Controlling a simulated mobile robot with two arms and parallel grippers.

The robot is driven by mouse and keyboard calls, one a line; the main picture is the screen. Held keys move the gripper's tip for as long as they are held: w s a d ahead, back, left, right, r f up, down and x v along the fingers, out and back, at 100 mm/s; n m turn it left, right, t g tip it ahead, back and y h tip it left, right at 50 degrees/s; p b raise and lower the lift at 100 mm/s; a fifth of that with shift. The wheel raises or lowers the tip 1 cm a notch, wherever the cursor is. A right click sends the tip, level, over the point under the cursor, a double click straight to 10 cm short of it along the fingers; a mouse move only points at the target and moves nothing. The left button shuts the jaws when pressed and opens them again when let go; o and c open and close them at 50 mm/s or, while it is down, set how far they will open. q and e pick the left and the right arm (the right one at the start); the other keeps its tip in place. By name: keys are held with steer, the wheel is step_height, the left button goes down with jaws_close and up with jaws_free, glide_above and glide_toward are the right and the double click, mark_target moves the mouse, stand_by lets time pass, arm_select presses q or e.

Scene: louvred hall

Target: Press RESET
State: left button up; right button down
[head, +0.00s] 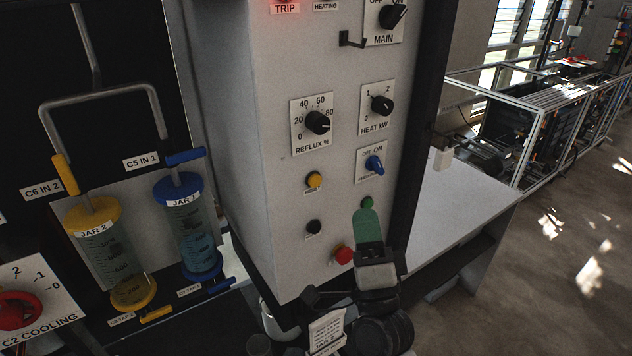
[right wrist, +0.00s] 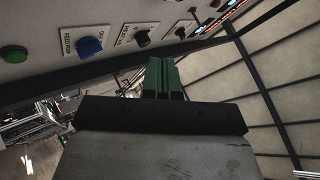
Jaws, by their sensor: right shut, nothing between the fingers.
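The control panel (head: 275,130) carries a yellow button (head: 314,180) at its lower left, with a small label under it that seems to read RESET. A black button (head: 314,227) is below it, its label too small to read. A green button (head: 367,202) and a red button (head: 343,254) are to the right. My right gripper (head: 365,214) is shut and empty, its green fingers just below the green button in the head view. In the right wrist view, its fingertips (right wrist: 162,62) are apart from the green button (right wrist: 14,54). The yellow button is not seen there. My left gripper is not in view.
Above are the blue switch (head: 374,163), the REFLUX knob (head: 318,122), the HEAT knob (head: 382,104) and a lit TRIP lamp (head: 285,4). Jar 2 (head: 105,250) and Jar 1 (head: 190,225) stand left. A pale bench (head: 460,205) is right.

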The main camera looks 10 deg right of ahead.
mark_target(315, 180)
steer(key=w+a+b, duration=0.1)
steer(key=w+a, duration=0.2)
steer(key=w, duration=0.5)
steer(key=shift+w, duration=0.15)
stand_by(2.0)
steer(key=shift+w+a, duration=0.2)
steer(key=shift+w, duration=0.15)
steer(key=shift+w+a+b, duration=0.1)
steer(key=shift+w+b, duration=0.25)
stand_by(0.6)
steer(key=shift+s, duration=0.1)
steer(key=shift+s+d, duration=0.25)
steer(key=shift+s, duration=0.45)
